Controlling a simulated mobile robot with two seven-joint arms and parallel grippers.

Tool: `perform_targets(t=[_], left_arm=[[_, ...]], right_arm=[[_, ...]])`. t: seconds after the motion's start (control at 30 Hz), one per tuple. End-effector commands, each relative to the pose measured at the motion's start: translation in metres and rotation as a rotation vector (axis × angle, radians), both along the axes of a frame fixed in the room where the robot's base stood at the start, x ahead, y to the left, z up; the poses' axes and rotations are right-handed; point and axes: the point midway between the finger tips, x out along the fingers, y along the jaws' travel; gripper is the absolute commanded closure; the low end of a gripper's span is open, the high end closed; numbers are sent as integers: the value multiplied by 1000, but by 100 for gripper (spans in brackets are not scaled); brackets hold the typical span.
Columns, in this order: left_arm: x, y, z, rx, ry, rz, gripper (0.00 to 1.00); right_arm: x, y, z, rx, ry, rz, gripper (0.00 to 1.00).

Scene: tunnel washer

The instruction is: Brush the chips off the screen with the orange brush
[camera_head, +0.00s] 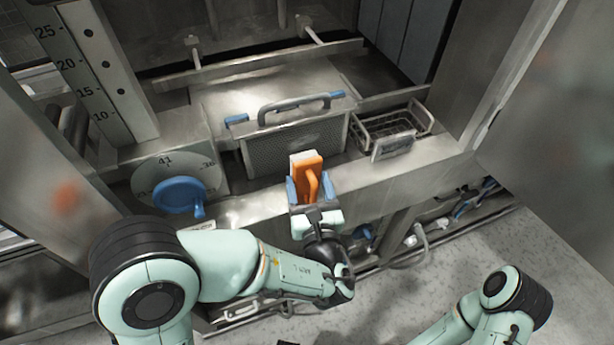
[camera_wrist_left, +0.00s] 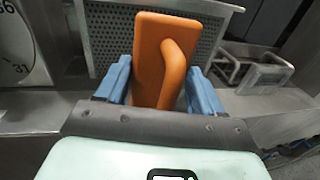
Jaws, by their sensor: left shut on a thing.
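My left gripper (camera_head: 314,190) is shut on the orange brush (camera_head: 307,168), with one blue finger on each side of it. The brush has an orange back with a loop handle and a pale edge at its top. In the left wrist view the brush (camera_wrist_left: 163,60) stands between the blue fingers (camera_wrist_left: 160,88). The screen (camera_head: 296,146) is a perforated metal panel with a grey handle and blue corner pieces, just behind the brush. It also shows in the left wrist view (camera_wrist_left: 107,42). I cannot make out chips on it. My right gripper is out of view.
A wire basket (camera_head: 391,129) sits right of the screen. A dial with a blue knob (camera_head: 180,194) is at the left, below a numbered scale (camera_head: 92,75). A metal ledge (camera_head: 250,208) runs in front. Grey floor is open at the lower right.

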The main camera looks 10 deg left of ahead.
Motion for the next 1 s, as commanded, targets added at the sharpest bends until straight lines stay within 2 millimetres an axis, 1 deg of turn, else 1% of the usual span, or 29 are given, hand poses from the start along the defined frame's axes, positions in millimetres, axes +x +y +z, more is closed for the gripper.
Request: perform_targets(t=[0.17, 0.4, 0.6, 0.77, 1.0], left_arm=[[11, 8, 1, 0, -2, 4, 57], [32, 23, 2, 1, -2, 4, 57], [45, 30, 1, 0, -1, 3, 57], [48, 33, 1, 0, -1, 1, 57], [49, 33, 1, 0, -1, 1, 57]], right_arm=[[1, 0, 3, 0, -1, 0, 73], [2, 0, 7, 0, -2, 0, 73], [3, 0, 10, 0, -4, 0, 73], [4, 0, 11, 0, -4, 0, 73], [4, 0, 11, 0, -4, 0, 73]])
